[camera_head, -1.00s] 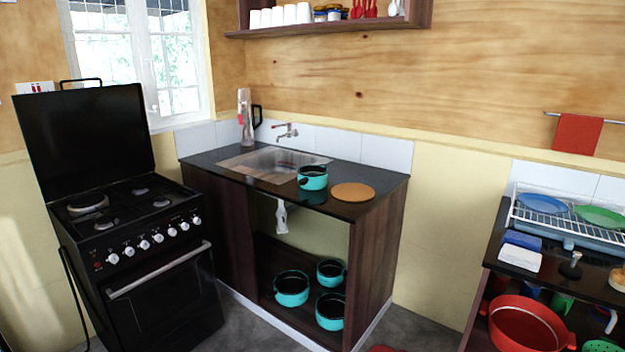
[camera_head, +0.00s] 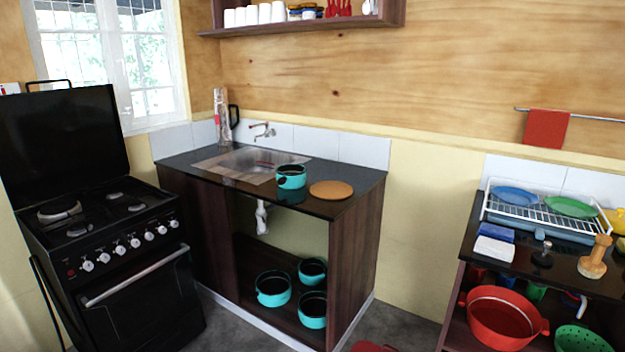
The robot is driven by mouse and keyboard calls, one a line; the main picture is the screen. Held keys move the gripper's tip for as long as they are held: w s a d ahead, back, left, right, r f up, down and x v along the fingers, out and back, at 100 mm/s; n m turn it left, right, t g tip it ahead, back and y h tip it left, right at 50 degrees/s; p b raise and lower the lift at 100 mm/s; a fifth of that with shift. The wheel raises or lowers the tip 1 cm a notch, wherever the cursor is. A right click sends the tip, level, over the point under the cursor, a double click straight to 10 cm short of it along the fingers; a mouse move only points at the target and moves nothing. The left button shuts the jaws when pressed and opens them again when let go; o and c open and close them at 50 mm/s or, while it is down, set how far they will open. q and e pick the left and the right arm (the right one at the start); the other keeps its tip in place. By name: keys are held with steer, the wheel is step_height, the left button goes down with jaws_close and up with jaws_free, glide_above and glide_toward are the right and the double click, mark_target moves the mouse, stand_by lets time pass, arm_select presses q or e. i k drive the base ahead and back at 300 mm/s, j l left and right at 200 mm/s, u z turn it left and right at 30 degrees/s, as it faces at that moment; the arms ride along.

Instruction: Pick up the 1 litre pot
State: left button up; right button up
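A teal pot (camera_head: 291,177) stands on the dark counter at the front right of the sink. Three more teal pots sit on the low shelf under the counter: one at the left (camera_head: 273,289), one at the back right (camera_head: 312,271) and one at the front right (camera_head: 312,309). I cannot read any volume marks, so I cannot tell which is the 1 litre pot. Neither of my grippers is in view.
A round brown board (camera_head: 331,190) lies right of the counter pot. A black stove (camera_head: 110,220) stands at the left. At the right, a dark table holds a dish rack (camera_head: 545,212), with a red pot (camera_head: 502,318) below. Grey floor (camera_head: 402,328) shows between the cabinet and that table.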

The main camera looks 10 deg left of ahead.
mark_target(290, 176)
steer(key=i+j+z, duration=0.1)
steer(key=z, duration=0.25)
steer(key=i+j+z, duration=0.1)
steer(key=z, duration=0.25)
steer(key=j+z, duration=0.35)
steer(key=i+j+z, duration=0.25)
steer(key=j, duration=0.15)
steer(key=j+z, duration=0.2)
steer(key=j, duration=0.2)
steer(key=j+z, duration=0.35)
steer(key=j, duration=1.5)
steer(key=i+j, duration=0.1)
steer(key=j, duration=1.55)
